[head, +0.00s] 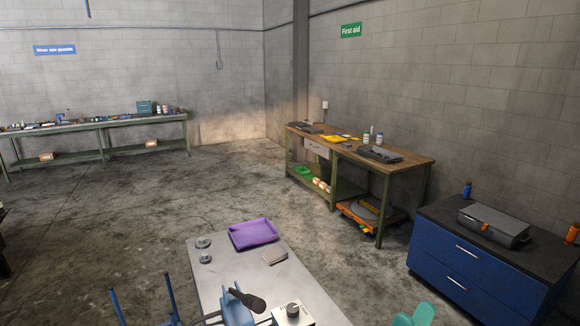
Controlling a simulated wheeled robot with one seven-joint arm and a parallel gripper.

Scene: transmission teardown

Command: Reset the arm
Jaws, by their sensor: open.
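My gripper does not show in the head view, and I cannot make out any of my arm with certainty. A light grey worktable (222,280) stands in front of me at the bottom of the view. A purple tray (253,234) lies at its far edge and looks empty. Two small round metal parts, one (203,243) behind the other (206,259), sit left of the tray. A small flat brownish-grey block (275,258) lies in front of the tray.
A blue stand with a black-handled tool (247,298) and a white box with a black knob (293,312) are on the table's near part. A blue cabinet (470,266) bears a grey case (493,225) at right.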

